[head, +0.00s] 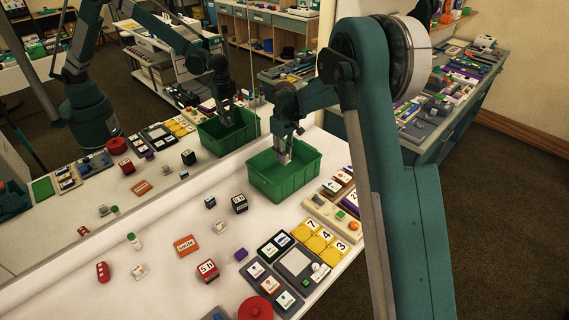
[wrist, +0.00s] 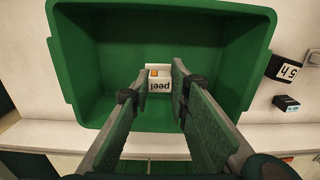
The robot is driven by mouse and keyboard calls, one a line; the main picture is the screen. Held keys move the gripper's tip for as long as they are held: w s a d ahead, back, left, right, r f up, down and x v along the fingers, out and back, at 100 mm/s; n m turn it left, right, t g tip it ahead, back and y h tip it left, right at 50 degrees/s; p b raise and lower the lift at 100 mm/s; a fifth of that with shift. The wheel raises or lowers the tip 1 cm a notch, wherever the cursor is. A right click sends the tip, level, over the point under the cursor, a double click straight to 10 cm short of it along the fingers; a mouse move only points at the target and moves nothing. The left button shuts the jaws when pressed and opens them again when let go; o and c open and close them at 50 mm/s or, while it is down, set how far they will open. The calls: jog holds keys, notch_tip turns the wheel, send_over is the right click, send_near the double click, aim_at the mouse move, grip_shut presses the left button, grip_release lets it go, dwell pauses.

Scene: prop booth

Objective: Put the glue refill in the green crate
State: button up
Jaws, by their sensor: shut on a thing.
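The green crate (head: 288,187) stands on the white table by the mirror and fills much of the wrist view (wrist: 85,60). My gripper (head: 284,160) is over the crate's opening, fingers pointing down. In the wrist view my gripper (wrist: 158,84) is shut on a small white item (wrist: 160,87) with an orange square and the printed word "peel". I cannot tell for sure that this is the glue refill. Inside the wrist view the crate's visible floor looks bare around the item. A white cylinder with a green cap (head: 134,241) stands on the table at left.
A large mirror (head: 150,205) borders the table and repeats the scene. Black number cubes (head: 239,203), a red-and-black cube (head: 208,270), a red tile (head: 187,245), a red round thing (head: 256,309) and yellow number cards (head: 319,243) lie near the crate.

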send_over(285, 177)
jog(key=shift+s+a+f+b, duration=0.1)
jog(key=shift+f+b, duration=0.2)
jog(key=shift+f, duration=2.7)
jog(key=shift+f, duration=1.9)
jog(key=shift+f+b, duration=0.1)
jog(key=shift+b, duration=0.2)
jog(key=o, duration=0.4)
jog(key=shift+c, duration=0.2)
jog(key=o, duration=0.5)
jog(key=shift+c, duration=0.2)
notch_tip(285, 177, up, 12)
jog(key=shift+r+p, duration=0.15)
jog(key=shift+p, duration=0.5)
